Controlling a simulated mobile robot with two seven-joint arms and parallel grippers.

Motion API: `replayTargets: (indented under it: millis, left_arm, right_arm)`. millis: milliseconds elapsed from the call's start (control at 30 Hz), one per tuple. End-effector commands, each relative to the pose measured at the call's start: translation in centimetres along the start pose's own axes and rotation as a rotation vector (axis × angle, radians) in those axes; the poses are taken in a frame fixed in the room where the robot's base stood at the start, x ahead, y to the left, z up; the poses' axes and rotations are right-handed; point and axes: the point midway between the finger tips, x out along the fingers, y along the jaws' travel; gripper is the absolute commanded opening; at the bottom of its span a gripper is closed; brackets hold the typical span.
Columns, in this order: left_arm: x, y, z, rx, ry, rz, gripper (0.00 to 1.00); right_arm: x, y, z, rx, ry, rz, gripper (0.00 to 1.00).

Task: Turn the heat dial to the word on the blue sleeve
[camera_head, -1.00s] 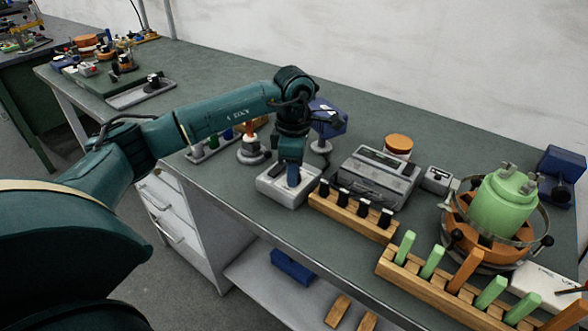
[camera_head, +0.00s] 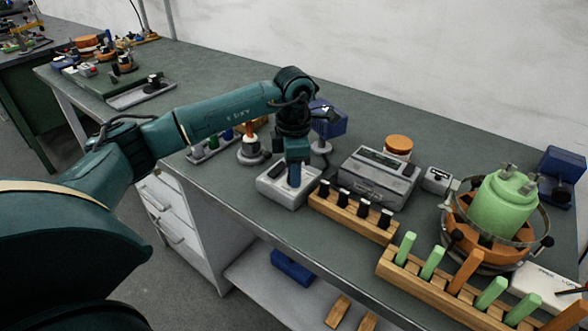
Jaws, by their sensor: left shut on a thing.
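My left gripper (camera_head: 293,178) points down at the top of a white box (camera_head: 272,190) near the bench's front edge. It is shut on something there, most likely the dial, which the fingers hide. I cannot read any words or marks on the box. A small rack (camera_head: 203,155) behind and to the left holds small items, one of them blue (camera_head: 213,143). I cannot tell whether that is the blue sleeve, and no word is legible on it. My right gripper is not in view.
A grey instrument (camera_head: 372,178) and a wooden rack with black-topped pieces (camera_head: 350,214) stand right of the box. A green vessel (camera_head: 502,205) in an orange ring stand and a rack of green and orange sticks (camera_head: 425,288) are further right.

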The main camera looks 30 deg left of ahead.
Motion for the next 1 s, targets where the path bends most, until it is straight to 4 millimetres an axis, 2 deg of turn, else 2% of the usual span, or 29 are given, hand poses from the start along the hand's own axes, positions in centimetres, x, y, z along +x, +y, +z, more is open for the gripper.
replayTargets:
  millis: [67,100,333,667,767,1000]
  left_arm:
    - [-0.1,0.1,0.0,-0.003,-0.001,0.001,0.05]
    - [-0.1,0.1,0.0,-0.002,-0.001,0.001,0.31]
    - [0.0,0.0,0.0,-0.001,-0.001,0.001,0.50]
    - [-0.6,0.1,0.0,0.000,-0.002,0.002,0.50]
    - [-1.9,0.1,0.1,0.000,-0.003,0.004,0.50]
    - [-7.3,0.1,0.1,-0.001,-0.005,0.005,0.50]
  right_arm:
    - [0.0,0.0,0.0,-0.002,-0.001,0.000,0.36]
    - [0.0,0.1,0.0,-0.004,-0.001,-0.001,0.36]
    - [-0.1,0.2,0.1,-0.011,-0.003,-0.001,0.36]
    - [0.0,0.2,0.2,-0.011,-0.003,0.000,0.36]
    - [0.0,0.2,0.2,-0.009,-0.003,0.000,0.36]
    - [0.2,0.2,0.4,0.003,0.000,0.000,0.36]
